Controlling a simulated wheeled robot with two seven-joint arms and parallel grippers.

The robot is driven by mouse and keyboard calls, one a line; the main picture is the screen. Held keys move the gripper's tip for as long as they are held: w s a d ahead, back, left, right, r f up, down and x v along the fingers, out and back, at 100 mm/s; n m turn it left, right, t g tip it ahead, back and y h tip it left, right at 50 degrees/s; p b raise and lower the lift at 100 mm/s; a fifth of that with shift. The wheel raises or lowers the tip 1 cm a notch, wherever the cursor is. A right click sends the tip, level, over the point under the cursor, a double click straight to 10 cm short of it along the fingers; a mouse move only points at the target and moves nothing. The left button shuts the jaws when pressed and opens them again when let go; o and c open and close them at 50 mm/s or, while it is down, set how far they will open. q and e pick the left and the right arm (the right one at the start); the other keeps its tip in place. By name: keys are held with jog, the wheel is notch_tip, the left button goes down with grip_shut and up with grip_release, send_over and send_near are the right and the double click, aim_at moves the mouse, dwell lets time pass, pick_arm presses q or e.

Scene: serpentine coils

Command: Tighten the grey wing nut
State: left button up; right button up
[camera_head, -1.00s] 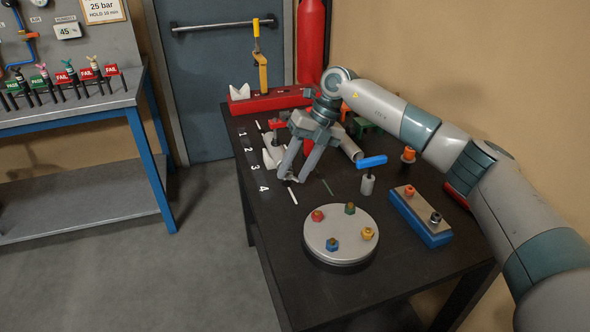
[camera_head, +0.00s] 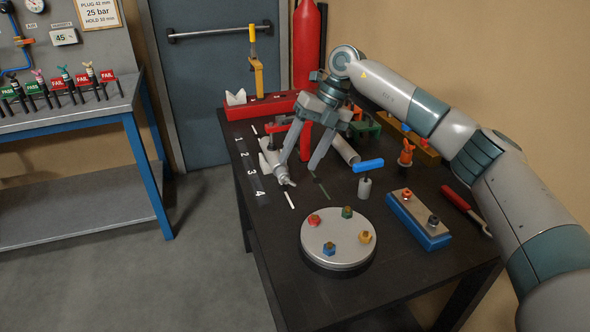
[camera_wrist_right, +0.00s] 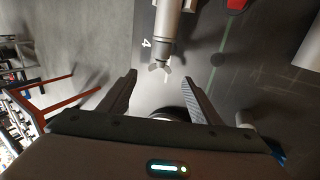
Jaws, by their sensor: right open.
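The grey wing nut (camera_head: 290,183) sits on the near end of a light grey cylindrical body (camera_head: 271,160) lying on the dark table by the number 4. In the right wrist view the wing nut (camera_wrist_right: 160,67) shows its spread wings, with the grey body (camera_wrist_right: 166,25) beyond it. My right gripper (camera_head: 302,168) is open and empty. In the wrist view its fingertips (camera_wrist_right: 158,80) lie to either side of the nut's line, with a gap to each wing; I cannot tell its height above the nut. My left gripper is not in view.
A round plate (camera_head: 340,255) with coloured nuts stands in front. A blue-handled tool (camera_head: 368,166), a blue block (camera_head: 419,222) and an orange wing-shaped piece (camera_head: 406,152) are to the right. A grey tube (camera_head: 345,149) lies behind the gripper. A red clamp base (camera_head: 265,105) is at the back.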

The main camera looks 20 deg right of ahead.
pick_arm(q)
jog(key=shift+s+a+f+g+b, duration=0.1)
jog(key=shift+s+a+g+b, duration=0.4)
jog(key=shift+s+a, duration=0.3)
pick_arm(e)
jog(key=v, duration=1.2)
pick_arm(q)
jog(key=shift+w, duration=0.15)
pick_arm(e)
jog(key=shift+f, duration=0.1)
